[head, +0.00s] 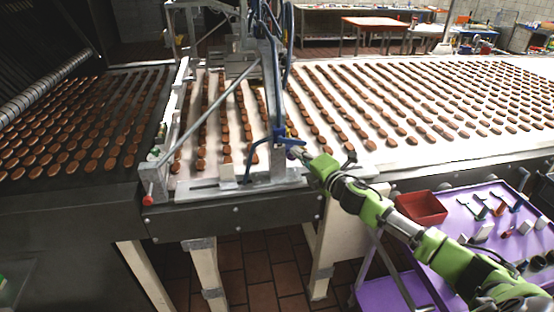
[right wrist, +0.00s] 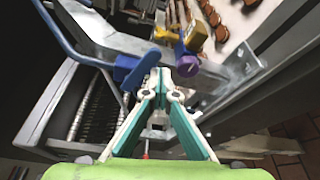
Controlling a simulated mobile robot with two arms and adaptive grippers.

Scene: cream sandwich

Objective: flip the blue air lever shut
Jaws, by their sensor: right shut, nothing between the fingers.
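The blue air lever (head: 287,141) sits on the metal bracket at the front end of the depositor frame over the belt. In the right wrist view the blue lever (right wrist: 132,70) lies just left of my fingertips, with a blue hose running up and left from it. My right gripper (head: 299,154) reaches in from the right beside the lever. In the right wrist view the fingers of my right gripper (right wrist: 162,80) are closed together and hold nothing. I cannot tell whether a fingertip touches the lever. My left gripper is out of view.
A purple knob (right wrist: 187,66) and a yellow block (right wrist: 195,37) sit close right of my fingertips. The white belt (head: 420,153) carries rows of brown biscuits. A purple cart (head: 462,212) with a red bin (head: 421,208) and small parts stands under my right arm.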

